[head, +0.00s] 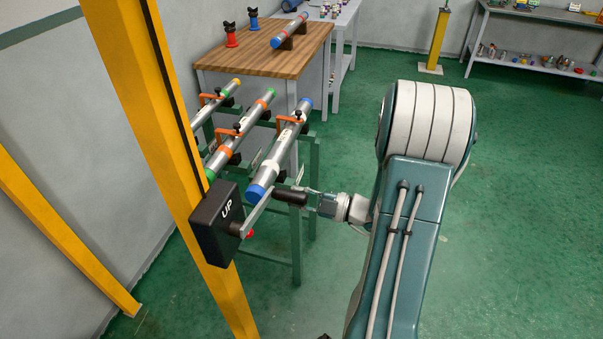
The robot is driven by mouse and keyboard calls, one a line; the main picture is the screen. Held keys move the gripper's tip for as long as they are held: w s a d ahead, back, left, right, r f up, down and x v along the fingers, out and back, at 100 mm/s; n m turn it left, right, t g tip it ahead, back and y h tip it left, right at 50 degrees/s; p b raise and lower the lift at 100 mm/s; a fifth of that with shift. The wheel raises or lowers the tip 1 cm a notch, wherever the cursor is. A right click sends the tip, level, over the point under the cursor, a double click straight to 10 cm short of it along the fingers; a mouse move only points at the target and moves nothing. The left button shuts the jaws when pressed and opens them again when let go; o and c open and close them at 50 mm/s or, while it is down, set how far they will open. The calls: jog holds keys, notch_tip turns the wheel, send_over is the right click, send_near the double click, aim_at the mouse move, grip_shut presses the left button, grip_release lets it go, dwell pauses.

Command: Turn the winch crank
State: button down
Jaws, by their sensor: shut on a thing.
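The winch is a black box (216,222) marked "UP", mounted on a yellow post (168,120). A grey metal crank arm (257,213) runs from the red hub (248,235) up and to the right. Its black handle (290,196) points right, toward my gripper (311,199). My gripper is shut on the handle's right end, coming in from the right. The fingertips are small in this view and partly hard to make out.
Pipes with blue (256,192), green and yellow ends lie in orange clamps on a green stand (296,240) just behind the crank. A wooden table (262,58) stands beyond. A second yellow beam (60,230) leans at left. Green floor (520,220) is clear at right.

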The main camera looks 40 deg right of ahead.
jog(key=s+a+f+m, duration=0.4)
jog(key=a+f+m, duration=0.2)
jog(key=f+m, duration=0.1)
jog(key=shift+f+g+y, duration=0.15)
jog(key=shift+g+y, duration=0.15)
jog(key=shift+y, duration=0.1)
jog(key=shift+s, duration=0.1)
dwell(1.0)
jog(key=shift+c, duration=1.8)
grip_release()
jog(key=shift+s+a, duration=0.1)
jog(key=shift+a, duration=0.05)
jog(key=shift+v, duration=6.2)
